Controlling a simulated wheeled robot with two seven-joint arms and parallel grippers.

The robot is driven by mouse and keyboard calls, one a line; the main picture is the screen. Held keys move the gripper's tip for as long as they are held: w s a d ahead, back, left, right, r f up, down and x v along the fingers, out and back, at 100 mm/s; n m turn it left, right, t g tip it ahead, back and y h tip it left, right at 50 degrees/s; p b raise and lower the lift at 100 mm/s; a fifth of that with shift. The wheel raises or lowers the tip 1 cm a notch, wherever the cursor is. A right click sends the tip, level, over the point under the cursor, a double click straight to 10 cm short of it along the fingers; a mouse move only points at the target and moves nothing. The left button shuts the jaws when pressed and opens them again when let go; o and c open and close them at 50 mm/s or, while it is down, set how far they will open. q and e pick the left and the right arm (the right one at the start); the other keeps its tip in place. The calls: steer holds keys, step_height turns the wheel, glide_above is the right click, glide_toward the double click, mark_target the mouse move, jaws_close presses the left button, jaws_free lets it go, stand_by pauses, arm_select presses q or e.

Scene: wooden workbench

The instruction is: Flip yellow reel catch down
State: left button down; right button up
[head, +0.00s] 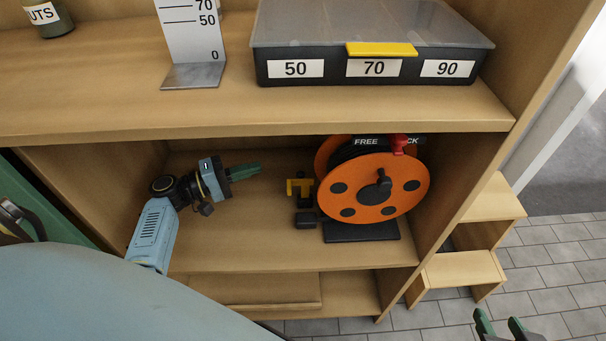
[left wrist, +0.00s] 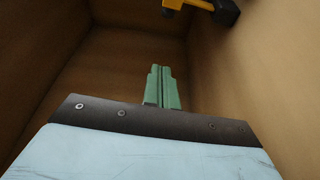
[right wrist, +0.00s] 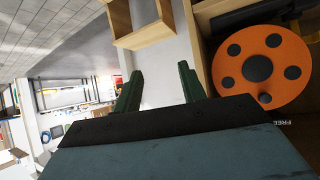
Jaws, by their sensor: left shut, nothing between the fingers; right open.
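The orange cable reel (head: 407,179) stands on a dark base on the shelf below the bench top. The yellow catch (head: 294,187) sits at its left side, above a small black block (head: 306,220). A yellow part also shows at the top of the left wrist view (left wrist: 198,4). My left gripper (head: 258,168) is shut and empty inside the shelf space, left of the catch and apart from it. Its closed fingers show in its wrist view (left wrist: 160,70). My right gripper (head: 499,325) is open and empty, low at right outside the shelf; the reel shows in its wrist view (right wrist: 287,65).
A red lever (head: 399,143) sits at a black FREE/LOCK label (head: 367,141) on top of the reel. An organizer box (head: 332,82) and a scale plate (head: 193,75) stand on the bench top above. Shelf walls close in the left gripper. A wooden step stool (head: 458,270) stands at right.

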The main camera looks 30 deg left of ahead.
arm_select(q)
steer(key=w+d+b, duration=0.2)
steer(key=w+d, duration=0.2)
steer(key=d, duration=0.4)
steer(key=shift+w+d, duration=0.15)
steer(key=shift+d, duration=0.1)
arm_select(e)
steer(key=w+a+r+t+y, duration=0.2)
steer(key=w+r+t, duration=0.1)
steer(key=r+t, duration=0.2)
steer(key=shift+w+a+r, duration=0.25)
steer(key=shift+w+r, duration=0.05)
steer(key=shift+r, duration=0.8)
